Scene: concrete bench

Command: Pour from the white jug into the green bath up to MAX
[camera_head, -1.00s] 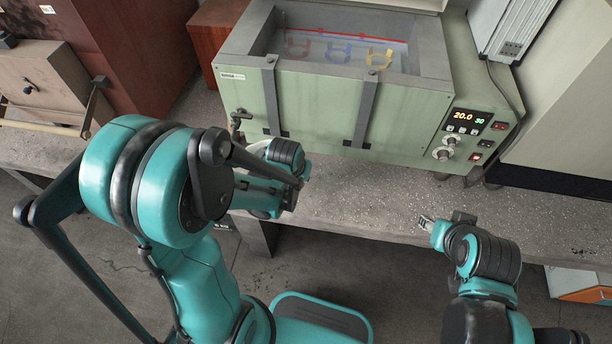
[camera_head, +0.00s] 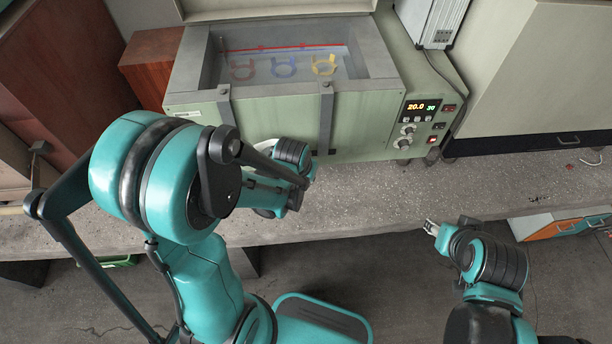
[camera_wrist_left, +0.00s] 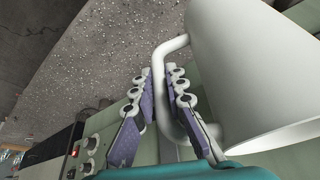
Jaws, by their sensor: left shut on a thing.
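The green bath (camera_head: 260,105) stands on the bench at the upper middle of the head view, with its basin open. A red line (camera_head: 285,48) runs along the inner back wall; red, blue and yellow shapes show low in the basin. In the left wrist view the white jug (camera_wrist_left: 250,75) is large at the upper right. My left gripper (camera_wrist_left: 161,80) is shut on its handle, one finger on each side. In the head view my left wrist is in front of the bath and hides the jug. My right gripper (camera_head: 431,228) is at the bench's front edge, away from the bath; its jaws are too small to read.
Two dark straps cross the bath's front. A panel with a lit display (camera_head: 422,107) and knobs is on its right. A brown box (camera_head: 152,65) stands left of the bath.

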